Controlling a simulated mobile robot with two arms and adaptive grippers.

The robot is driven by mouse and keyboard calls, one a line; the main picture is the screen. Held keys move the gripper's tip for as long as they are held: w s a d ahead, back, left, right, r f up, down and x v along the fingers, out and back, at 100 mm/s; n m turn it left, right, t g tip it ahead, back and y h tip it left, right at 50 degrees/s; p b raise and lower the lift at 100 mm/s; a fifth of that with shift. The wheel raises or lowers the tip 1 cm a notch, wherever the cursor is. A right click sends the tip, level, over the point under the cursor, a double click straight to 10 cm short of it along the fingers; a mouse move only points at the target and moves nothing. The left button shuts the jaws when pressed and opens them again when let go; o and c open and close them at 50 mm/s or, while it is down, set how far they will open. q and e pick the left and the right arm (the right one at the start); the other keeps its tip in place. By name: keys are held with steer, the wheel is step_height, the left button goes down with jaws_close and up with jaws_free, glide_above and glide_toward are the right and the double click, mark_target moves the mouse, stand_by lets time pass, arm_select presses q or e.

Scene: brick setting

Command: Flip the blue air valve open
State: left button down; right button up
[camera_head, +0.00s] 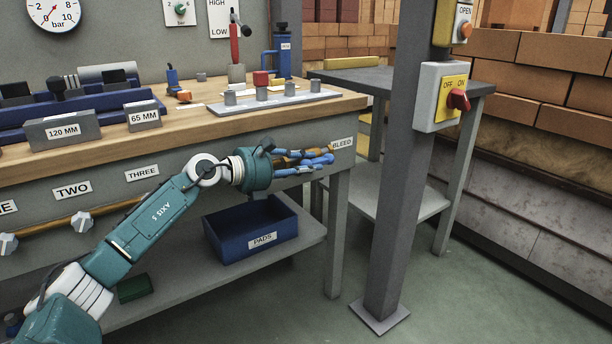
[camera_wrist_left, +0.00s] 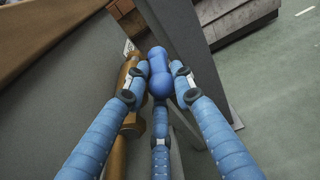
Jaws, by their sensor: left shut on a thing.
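The blue air valve lever (camera_wrist_left: 158,78) shows in the left wrist view, with a rounded end, beside a brass pipe (camera_wrist_left: 130,122). My left gripper (camera_wrist_left: 160,73) has its blue segmented fingers closed around the lever, one on each side and one below. In the head view my left gripper (camera_head: 322,160) reaches the right end of the workbench front, just below the BLEED label (camera_head: 342,143). There the fingers largely hide the lever, and I cannot make out its angle. My right gripper is in neither view.
A blue PADS bin (camera_head: 232,249) sits on the lower shelf below my left arm. A grey post (camera_head: 398,190) with an OFF/ON switch box (camera_head: 440,97) stands to the right. A grey side table (camera_head: 365,80) is behind it. Fixtures cover the wooden benchtop (camera_head: 200,118).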

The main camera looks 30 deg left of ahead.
arm_select(q)
steer(key=shift+d+r, duration=0.1)
steer(key=shift+d, duration=0.1)
steer(key=c, duration=1.8)
jaws_free()
steer(key=shift+c, duration=0.2)
steer(key=shift+o, duration=1.3)
steer(key=shift+d, duration=0.15)
steer(key=shift+s+a, duration=0.2)
steer(key=shift+a, duration=0.1)
steer(key=v, duration=1.1)
steer(key=shift+s, duration=0.25)
